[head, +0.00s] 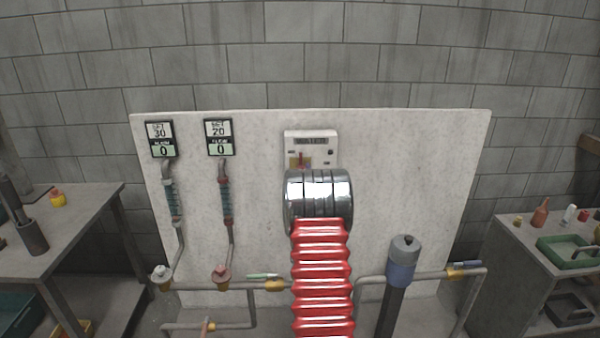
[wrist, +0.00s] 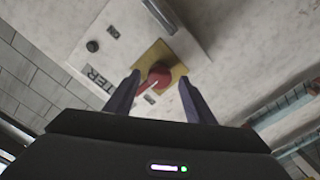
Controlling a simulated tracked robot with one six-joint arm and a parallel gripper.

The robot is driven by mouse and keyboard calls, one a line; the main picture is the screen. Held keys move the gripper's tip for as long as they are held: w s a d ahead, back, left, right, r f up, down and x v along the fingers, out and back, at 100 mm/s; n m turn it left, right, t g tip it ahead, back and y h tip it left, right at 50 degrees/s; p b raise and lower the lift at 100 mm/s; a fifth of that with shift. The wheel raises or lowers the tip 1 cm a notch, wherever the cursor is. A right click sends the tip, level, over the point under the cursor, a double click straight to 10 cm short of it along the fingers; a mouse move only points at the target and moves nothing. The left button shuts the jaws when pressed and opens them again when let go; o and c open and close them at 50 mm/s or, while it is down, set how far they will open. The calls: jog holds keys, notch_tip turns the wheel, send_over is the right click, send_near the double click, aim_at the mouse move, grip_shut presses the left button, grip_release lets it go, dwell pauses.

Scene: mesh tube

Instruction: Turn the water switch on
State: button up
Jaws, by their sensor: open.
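The water switch box (head: 325,140) is a pale unit on the white panel, its label reading WATER. Its red switch knob (head: 302,159) sits on a yellow plate (head: 292,160), partly hidden by my arm in the head view. In the wrist view, the red knob (wrist: 158,76) shows on the yellow plate (wrist: 178,68), and only TER of the label is visible. My gripper (wrist: 160,79) is open, with its two purple fingers on either side of the knob in the picture. I cannot tell whether they touch it. The head view hides the fingers behind my arm.
Two SET/FLOW displays, 30 (head: 160,138) and 20 (head: 219,137), both show 0 flow at the left. Pipes with yellow fittings (head: 275,286) run along the panel's bottom. A blue-grey cylinder (head: 401,262) stands right. Side tables (head: 75,210) flank the panel.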

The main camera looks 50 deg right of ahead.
aim_at(301, 164)
jog(key=shift+x, duration=1.65)
jog(key=shift+a, duration=0.1)
jog(key=shift+c, duration=0.5)
jog(key=c, duration=1)
